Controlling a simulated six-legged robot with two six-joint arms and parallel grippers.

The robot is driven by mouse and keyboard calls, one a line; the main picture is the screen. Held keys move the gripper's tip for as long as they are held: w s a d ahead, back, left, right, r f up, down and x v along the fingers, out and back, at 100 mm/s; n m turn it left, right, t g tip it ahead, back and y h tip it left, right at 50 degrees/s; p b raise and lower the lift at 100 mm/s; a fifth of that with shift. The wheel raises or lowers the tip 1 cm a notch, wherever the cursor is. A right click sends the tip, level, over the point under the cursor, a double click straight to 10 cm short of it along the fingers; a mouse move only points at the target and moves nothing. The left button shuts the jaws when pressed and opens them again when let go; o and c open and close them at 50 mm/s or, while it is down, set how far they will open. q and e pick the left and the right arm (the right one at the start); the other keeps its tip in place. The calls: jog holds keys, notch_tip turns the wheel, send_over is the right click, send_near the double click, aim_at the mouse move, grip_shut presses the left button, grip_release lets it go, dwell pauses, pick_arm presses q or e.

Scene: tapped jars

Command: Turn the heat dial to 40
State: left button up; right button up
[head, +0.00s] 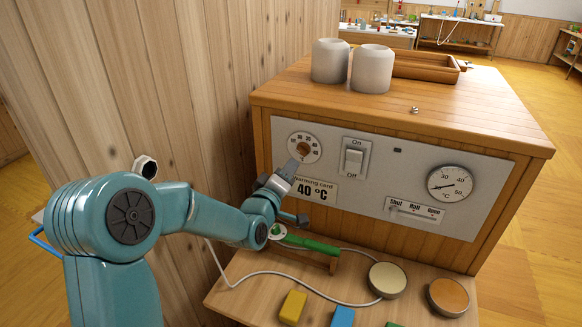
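The heat dial (304,148) is a round white scale with a small brown knob, at the upper left of the grey panel on the wooden cabinet. Its numbers are too small to read surely. My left gripper (291,167) reaches up to the dial's lower edge, its grey tip overlapping it in the picture. Whether it touches the knob, and whether its fingers are apart, I cannot tell. A card reading "Warming card 40 °C" (316,190) is beside the gripper, partly covered by it. My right gripper is not in view.
An On/Off switch (354,158), a round °C gauge (450,184) and a Shut/Half/Open slider (412,211) share the panel. Two pale jars (371,70) and a wooden tray (428,66) stand on top. A lower shelf holds round pads (387,279), coloured blocks (293,306) and a green-handled tool (311,244).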

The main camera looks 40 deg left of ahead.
aim_at(301, 154)
pick_arm(q)
jog(key=p+x, duration=0.4)
jog(key=x, duration=0.1)
jog(key=shift+w+r, duration=0.2)
jog(key=shift+r, duration=0.05)
jog(key=shift+p+x, duration=0.8)
jog(key=shift+p, duration=0.05)
jog(key=shift+w+f+b, duration=0.1)
jog(key=shift+f+b, duration=0.15)
jog(key=shift+b, duration=0.1)
jog(key=shift+w+b, duration=0.15)
jog(key=shift+b, duration=0.4)
